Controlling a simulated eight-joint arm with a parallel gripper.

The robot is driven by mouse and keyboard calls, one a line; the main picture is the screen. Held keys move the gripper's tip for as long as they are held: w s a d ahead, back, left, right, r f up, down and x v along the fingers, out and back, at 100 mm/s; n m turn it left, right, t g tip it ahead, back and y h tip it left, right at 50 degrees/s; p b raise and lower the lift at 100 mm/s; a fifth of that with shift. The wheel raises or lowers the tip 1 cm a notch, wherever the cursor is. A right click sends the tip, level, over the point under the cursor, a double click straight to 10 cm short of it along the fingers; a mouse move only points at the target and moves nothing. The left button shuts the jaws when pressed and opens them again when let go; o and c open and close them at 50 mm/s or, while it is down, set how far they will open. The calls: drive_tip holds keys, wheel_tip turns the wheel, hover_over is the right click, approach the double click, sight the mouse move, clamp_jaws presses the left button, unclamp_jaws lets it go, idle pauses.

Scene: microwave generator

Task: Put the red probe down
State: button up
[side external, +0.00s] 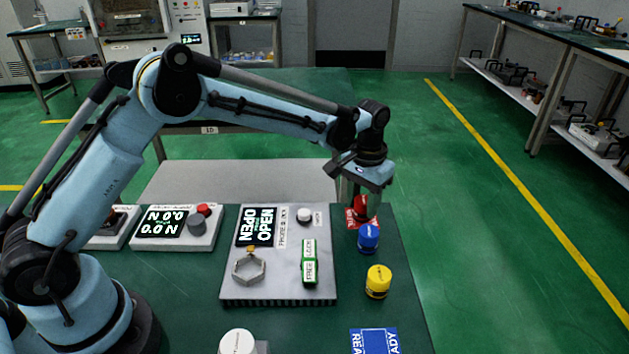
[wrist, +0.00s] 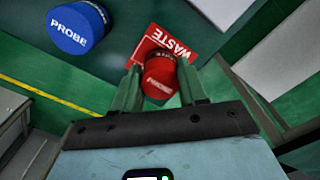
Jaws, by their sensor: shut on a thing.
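The red probe (wrist: 160,78) is a short red cylinder with white lettering. My gripper (wrist: 162,88) is shut on it, with one green finger on each side. In the side view the red probe (side external: 361,205) is under my gripper (side external: 361,195), partly hidden by the fingers. It is over or on a red card marked WASTE (wrist: 170,41), which lies on the green table; I cannot tell whether the probe touches it. The card also shows in the side view (side external: 352,222).
A blue probe (side external: 369,238) stands just in front of the red card, and a yellow one (side external: 378,281) is nearer. A grey panel with an OPEN display (side external: 229,290) lies to the left. A blue READY card (side external: 374,341) is at the front. The table's right edge is close.

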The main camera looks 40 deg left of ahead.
sight(363, 200)
drive_tip(key=shift+f, duration=0.15)
drive_tip(key=o, duration=1.1)
drive_tip(key=shift+o, duration=0.2)
drive_tip(key=s+a+r+t, duration=0.1)
drive_tip(key=s+a+r, duration=0.1)
drive_tip(key=r, duration=0.6)
drive_tip(key=s+a+r+t, duration=0.1)
drive_tip(key=s+r, duration=0.2)
drive_tip(key=r, duration=0.6)
drive_tip(key=s+a+f+t, duration=0.2)
drive_tip(key=s+a, duration=0.1)
drive_tip(key=s, duration=0.5)
drive_tip(key=s+a+f+t, duration=0.3)
drive_tip(key=s, duration=0.5)
drive_tip(key=shift+s, duration=0.4)
